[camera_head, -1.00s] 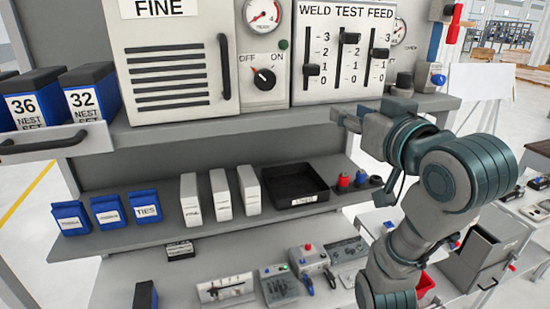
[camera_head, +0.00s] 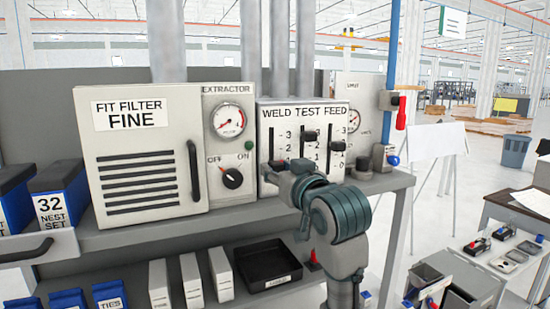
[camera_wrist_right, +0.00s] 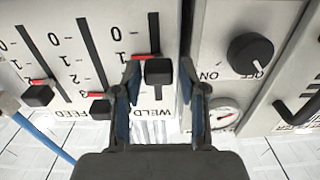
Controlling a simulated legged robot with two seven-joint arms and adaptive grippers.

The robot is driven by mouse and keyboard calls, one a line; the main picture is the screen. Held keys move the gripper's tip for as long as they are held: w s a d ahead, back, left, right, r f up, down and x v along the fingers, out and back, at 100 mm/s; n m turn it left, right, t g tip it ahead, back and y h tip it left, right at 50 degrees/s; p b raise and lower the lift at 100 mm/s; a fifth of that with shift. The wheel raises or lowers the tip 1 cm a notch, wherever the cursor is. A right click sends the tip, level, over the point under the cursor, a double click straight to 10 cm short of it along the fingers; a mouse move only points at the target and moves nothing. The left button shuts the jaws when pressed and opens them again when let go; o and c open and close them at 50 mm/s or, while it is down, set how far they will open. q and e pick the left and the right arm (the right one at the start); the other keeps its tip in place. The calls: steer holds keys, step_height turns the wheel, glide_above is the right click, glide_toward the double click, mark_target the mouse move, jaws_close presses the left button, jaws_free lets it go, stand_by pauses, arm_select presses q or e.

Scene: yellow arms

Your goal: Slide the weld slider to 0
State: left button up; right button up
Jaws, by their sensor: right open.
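The weld slider is the leftmost of three on the white WELD TEST FEED panel (camera_head: 303,112). Its black knob (camera_head: 277,164) is near the 1 mark and partly covered by my gripper in the head view. In the right wrist view, which is upside down, the weld knob (camera_wrist_right: 158,72) sits by a red line near 1, with 0 further up the picture. My right gripper (camera_head: 285,170) is at the panel. Its open fingers (camera_wrist_right: 160,82) are on either side of the knob, and I cannot tell whether they touch it. My left gripper is out of view.
The test knob (camera_head: 309,136) and feed knob (camera_head: 338,146) are close beside the weld slider. The extractor rotary switch (camera_head: 232,178) and a gauge (camera_head: 229,121) are left of the panel. The shelf edge (camera_head: 150,226) runs below. A black tray (camera_head: 266,262) is on the lower shelf.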

steer(key=shift+x, duration=1.1)
steer(key=shift+s, duration=0.1)
steer(key=shift+c, duration=0.3)
steer(key=shift+d, duration=0.1)
jaws_close()
step_height(320, 180, down, 4)
steer(key=shift+r+b, duration=0.15)
steer(key=shift+b, duration=1.05)
